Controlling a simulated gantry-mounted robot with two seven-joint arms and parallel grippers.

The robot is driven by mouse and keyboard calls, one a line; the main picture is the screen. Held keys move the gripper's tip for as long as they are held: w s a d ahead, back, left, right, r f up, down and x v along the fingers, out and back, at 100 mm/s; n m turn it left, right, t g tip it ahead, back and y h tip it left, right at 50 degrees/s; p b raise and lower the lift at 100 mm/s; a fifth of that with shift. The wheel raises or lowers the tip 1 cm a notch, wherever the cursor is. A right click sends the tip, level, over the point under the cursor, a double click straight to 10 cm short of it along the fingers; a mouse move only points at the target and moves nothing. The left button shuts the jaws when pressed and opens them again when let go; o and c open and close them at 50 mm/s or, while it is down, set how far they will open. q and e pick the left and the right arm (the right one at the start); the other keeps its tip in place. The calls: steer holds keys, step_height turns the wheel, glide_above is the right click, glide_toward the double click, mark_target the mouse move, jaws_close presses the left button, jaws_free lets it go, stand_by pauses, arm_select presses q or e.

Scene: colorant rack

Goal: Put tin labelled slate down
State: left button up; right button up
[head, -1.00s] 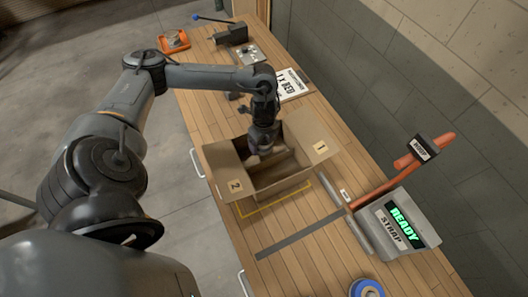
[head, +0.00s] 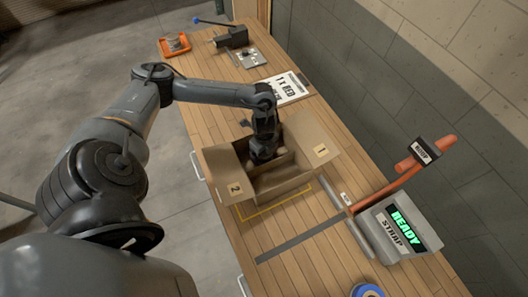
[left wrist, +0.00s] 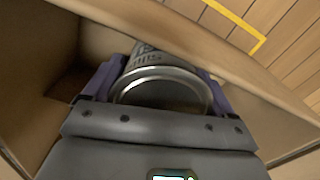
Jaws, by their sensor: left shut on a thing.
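A grey metal tin (left wrist: 162,90) sits between the purple-grey fingers of my left gripper (left wrist: 155,92) in the left wrist view. Its round rimmed end faces the camera. Dark lettering shows on its side, but too little to read as slate. In the head view my left gripper (head: 263,158) points down inside the open cardboard box (head: 285,189), and the tin is hidden there. A box wall (left wrist: 110,20) runs close beyond the tin in the wrist view. I cannot tell whether the tin touches the box floor. My right gripper is not in view.
Box flaps marked 1 (head: 321,151) and 2 (head: 235,188) stand outward. A yellow outline (head: 290,205) marks the bench beside the box. A strapping device reading READY (head: 400,228) stands right. A sign (head: 284,88) and an orange tray (head: 175,46) lie farther back.

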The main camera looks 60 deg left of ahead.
arm_select(q)
steer(key=o, duration=1.1)
steer(key=shift+f, duration=0.1)
step_height(320, 180, up, 11)
steer(key=shift+p, duration=0.9)
steer(key=shift+r+p, duration=0.35)
steer(key=shift+r, duration=0.3)
steer(key=shift+r, duration=0.1)
